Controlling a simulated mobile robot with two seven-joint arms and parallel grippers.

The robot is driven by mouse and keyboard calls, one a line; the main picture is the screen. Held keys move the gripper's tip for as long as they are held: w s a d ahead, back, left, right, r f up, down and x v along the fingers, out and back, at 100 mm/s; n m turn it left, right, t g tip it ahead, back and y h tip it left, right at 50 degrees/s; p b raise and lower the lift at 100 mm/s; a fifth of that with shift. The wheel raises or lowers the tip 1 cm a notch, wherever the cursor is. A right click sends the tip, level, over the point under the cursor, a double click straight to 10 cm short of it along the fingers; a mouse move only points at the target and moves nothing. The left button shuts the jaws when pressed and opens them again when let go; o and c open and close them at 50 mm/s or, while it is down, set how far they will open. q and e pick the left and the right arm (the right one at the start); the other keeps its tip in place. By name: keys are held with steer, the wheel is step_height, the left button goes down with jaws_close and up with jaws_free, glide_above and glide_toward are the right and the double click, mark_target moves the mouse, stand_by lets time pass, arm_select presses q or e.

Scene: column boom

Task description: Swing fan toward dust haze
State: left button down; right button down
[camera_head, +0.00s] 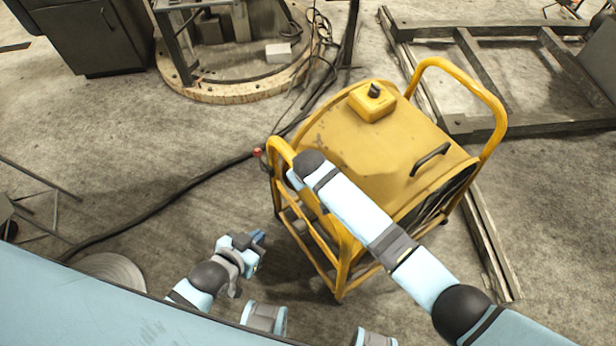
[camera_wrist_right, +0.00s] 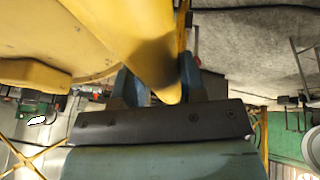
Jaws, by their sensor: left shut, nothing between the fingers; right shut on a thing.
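The fan (camera_head: 385,140) is a yellow drum-shaped unit in a yellow tube frame, standing on the floor at the centre right of the head view. Its dark grille shows partly on the lower right side. My right arm reaches over it from the lower right. In the right wrist view my right gripper (camera_wrist_right: 160,90) is shut on the yellow frame tube (camera_wrist_right: 140,45), beside the drum. In the head view the wrist mostly hides these fingers. My left gripper (camera_head: 258,241) is shut and empty, left of the frame and apart from it. I cannot make out any dust haze.
A dark cable (camera_head: 165,198) runs across the floor to the left of the fan. A round wooden-rimmed base (camera_head: 215,96) and a dark cabinet (camera_head: 95,35) stand at the back left. A metal frame (camera_head: 480,125) lies behind the fan at right. The left floor is mostly open.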

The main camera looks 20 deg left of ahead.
steer(key=shift+a, duration=0.15)
steer(key=c, duration=0.7)
jaws_free()
steer(key=shift+s+r, duration=0.15)
steer(key=shift+r, duration=0.35)
steer(key=v, duration=1.2)
steer(key=shift+s+r+p, duration=0.15)
steer(key=shift+r+p, duration=0.15)
steer(key=shift+p, duration=0.1)
steer(key=shift+s+d, duration=0.1)
steer(key=shift+d, duration=0.15)
